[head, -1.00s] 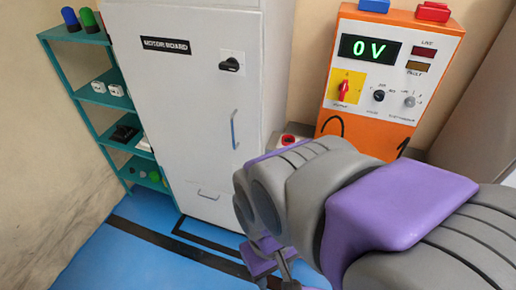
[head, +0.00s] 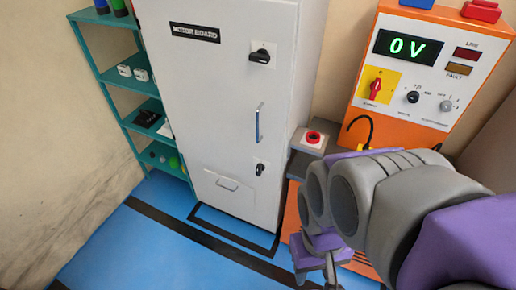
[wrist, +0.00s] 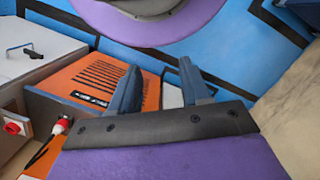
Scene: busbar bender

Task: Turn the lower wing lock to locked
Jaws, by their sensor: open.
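The lower wing lock (head: 260,168) is a small black knob on a light plate, low on the right side of the grey cabinet door (head: 215,110). Its exact angle is too small to read. The upper wing lock (head: 260,56) sits near the top of the door. My gripper (head: 320,268) is to the right of and below the lower lock, apart from the cabinet. In the wrist view, my gripper (wrist: 160,88) shows two spread fingers with nothing between them. A black knob (wrist: 33,53) shows beside a blue handle at the left there.
A blue door handle (head: 258,122) stands between the two locks. A red push button (head: 313,137) and an orange panel reading 0 V (head: 415,75) are at the right. A teal shelf (head: 125,90) stands left of the cabinet. The blue floor (head: 150,240) in front is clear.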

